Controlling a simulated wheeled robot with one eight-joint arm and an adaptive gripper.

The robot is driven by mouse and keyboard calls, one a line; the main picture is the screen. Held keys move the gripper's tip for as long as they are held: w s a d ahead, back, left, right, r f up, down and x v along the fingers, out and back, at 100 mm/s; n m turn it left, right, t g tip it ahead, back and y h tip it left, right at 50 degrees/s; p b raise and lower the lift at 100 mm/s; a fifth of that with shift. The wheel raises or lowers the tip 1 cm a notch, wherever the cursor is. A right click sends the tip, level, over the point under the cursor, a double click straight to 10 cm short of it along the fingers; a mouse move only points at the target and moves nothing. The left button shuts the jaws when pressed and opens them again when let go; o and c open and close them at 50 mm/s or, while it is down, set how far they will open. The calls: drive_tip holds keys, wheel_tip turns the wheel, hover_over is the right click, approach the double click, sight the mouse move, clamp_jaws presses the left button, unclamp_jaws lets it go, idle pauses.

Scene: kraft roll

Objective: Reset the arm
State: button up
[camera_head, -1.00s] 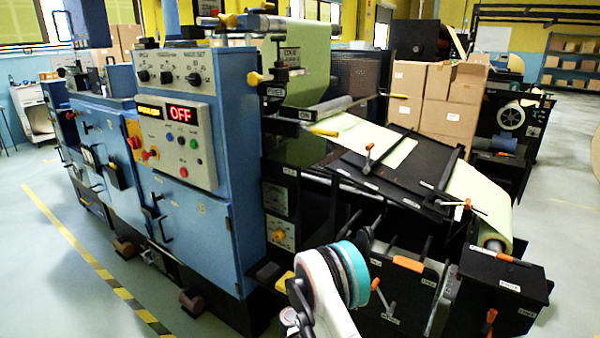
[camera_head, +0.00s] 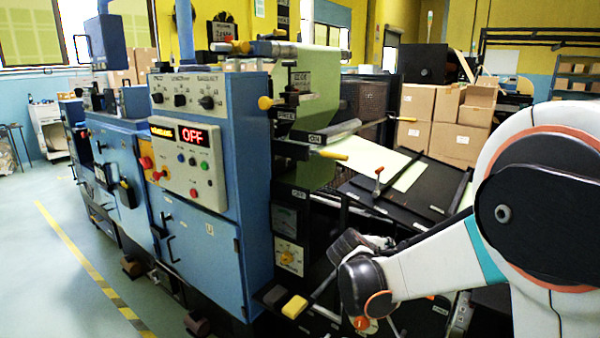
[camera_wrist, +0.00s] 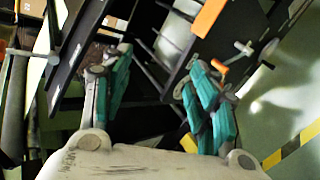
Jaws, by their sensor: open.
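My arm crosses the right side of the head view, its white links with a dark joint cover bent down toward the front of the machine. My gripper (camera_wrist: 158,88) shows in the wrist view, its two teal-padded fingers spread apart with nothing between them. Black bars and plates of the machine lie beyond the fingertips; I cannot tell how near they are. In the head view the end of my arm is low in front of the black paper section, and the fingers are not clear there.
The blue machine (camera_head: 213,255) has a control panel (camera_head: 187,160) reading OFF. Pale green paper (camera_head: 318,95) runs down over the sloped black plate (camera_head: 434,188). Cardboard boxes (camera_head: 430,137) stand behind. Open floor with a yellow-black stripe (camera_head: 75,252) lies at left.

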drive_tip(key=s+r+m+g+y, duration=0.1)
drive_tip(key=s+r+m+y, duration=0.15)
drive_tip(key=s, duration=0.65)
drive_tip(key=s+r+m+y, duration=0.1)
drive_tip(key=s+r+m, duration=0.3)
drive_tip(key=s, duration=0.4)
drive_tip(key=s+a+m+y, duration=0.1)
drive_tip(key=s+m, duration=0.2)
drive_tip(key=s, duration=0.5)
drive_tip(key=s+a+f+m+y, duration=0.1)
drive_tip(key=s+m, duration=0.3)
drive_tip(key=s, duration=0.5)
drive_tip(key=shift+a+g+y, duration=0.3)
drive_tip(key=shift+a+y, duration=0.05)
drive_tip(key=shift+y, duration=0.4)
